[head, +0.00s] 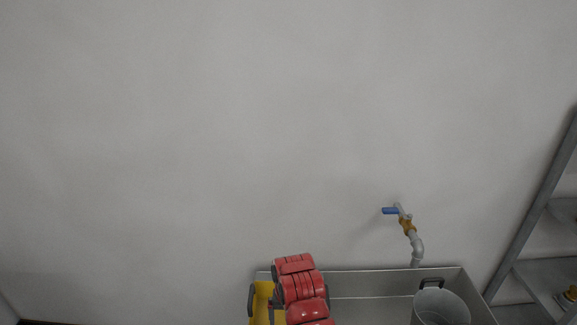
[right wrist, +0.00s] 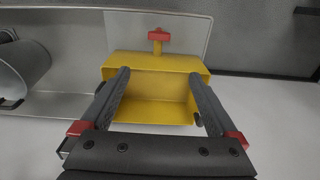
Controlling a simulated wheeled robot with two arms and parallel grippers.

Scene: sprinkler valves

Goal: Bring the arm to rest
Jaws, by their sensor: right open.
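My right arm shows as red links in the head view, low and near the middle; they hide its gripper there. Part of that box also shows in the head view (head: 262,296), left of my red arm. My left gripper is in neither view.
A tap with a blue handle (head: 390,211) rises on a grey pipe by the wall. Below it is a grey trough (head: 365,283) with a metal bucket (head: 440,308). A red-topped yellow stem (right wrist: 158,38) stands beyond the box. A grey shelf frame (head: 536,205) is at right.

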